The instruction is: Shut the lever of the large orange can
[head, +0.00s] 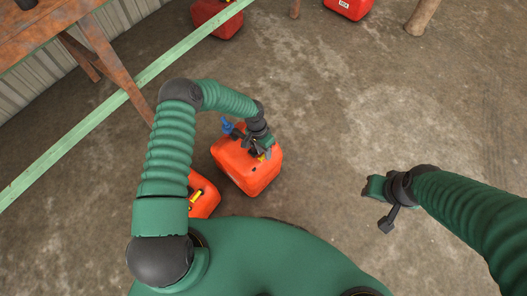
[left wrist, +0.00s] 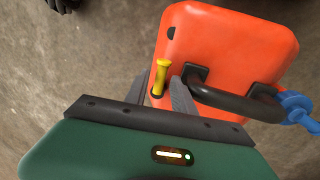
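The large orange can (head: 236,163) stands on the floor in front of me. In the left wrist view its orange top (left wrist: 225,45) fills the upper right, with a black handle (left wrist: 235,103) and a yellow lever (left wrist: 161,77) that sticks up from it. My left gripper (head: 262,150) is over the can's top. In the left wrist view its two dark fingers (left wrist: 162,92) are apart, one on each side of the lever, with gaps visible. My right gripper (head: 378,203) hangs over bare floor at the right, away from the can; its finger opening is unclear.
A blue part (left wrist: 298,106) is at the end of the can's handle. Another orange can (head: 204,198) stands close by, partly hidden by my left arm. Red cans (head: 217,17) (head: 349,7) and a wooden table (head: 45,30) are farther back. The floor at centre right is clear.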

